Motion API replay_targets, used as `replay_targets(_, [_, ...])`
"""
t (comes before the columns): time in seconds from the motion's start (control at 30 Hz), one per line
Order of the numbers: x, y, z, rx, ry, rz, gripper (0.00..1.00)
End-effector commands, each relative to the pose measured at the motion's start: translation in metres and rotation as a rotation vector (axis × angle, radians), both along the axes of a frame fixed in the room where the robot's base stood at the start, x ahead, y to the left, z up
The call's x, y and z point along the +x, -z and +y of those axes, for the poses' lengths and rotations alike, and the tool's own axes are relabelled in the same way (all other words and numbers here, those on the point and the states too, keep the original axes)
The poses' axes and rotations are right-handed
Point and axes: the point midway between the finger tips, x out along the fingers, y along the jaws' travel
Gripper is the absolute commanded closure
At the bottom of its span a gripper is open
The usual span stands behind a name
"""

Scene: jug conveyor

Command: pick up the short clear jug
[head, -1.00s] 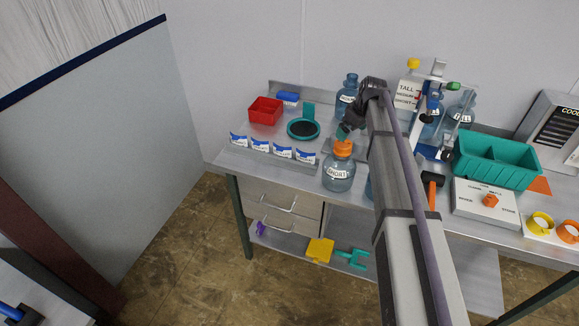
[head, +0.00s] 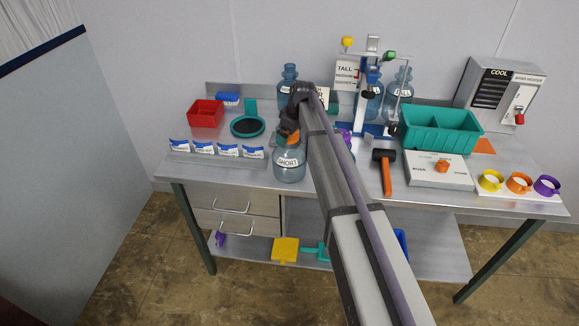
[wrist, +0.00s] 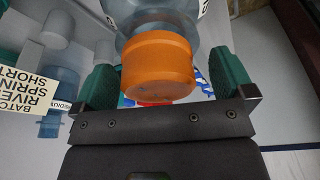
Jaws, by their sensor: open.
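The short clear jug (head: 289,164), bluish with a "SHORT" label and an orange cap, stands upright on the bench near its front edge in the head view. My gripper (head: 289,133) is at its cap. In the wrist view the orange cap (wrist: 158,66) lies between the two green fingers of my gripper (wrist: 165,85), with a gap visible on each side. The jug's clear body (wrist: 160,18) shows beyond the cap. The fingers are open; my wrist partly hides the cap in the head view.
Several blue-labelled holders (head: 215,149) stand left of the jug. Right are an orange-handled mallet (head: 386,172), a teal bin (head: 440,130) and a white switch box (head: 437,170).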

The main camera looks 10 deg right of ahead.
Motion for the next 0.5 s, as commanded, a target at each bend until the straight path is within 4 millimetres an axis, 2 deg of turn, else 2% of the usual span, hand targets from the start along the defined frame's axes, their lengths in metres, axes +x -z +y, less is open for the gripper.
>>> replay_targets(0.03, [0.0023,0.0189,0.0018,0.000,0.000,0.000,0.00])
replay_targets(0.07, [0.0029,0.0213,0.0025,0.000,0.000,0.000,0.00])
replay_targets(0.3, [0.0032,0.0172,0.0034,0.000,0.000,0.000,0.00])
replay_targets(0.5, [0.0032,0.0172,0.0034,0.000,0.000,0.000,0.19])
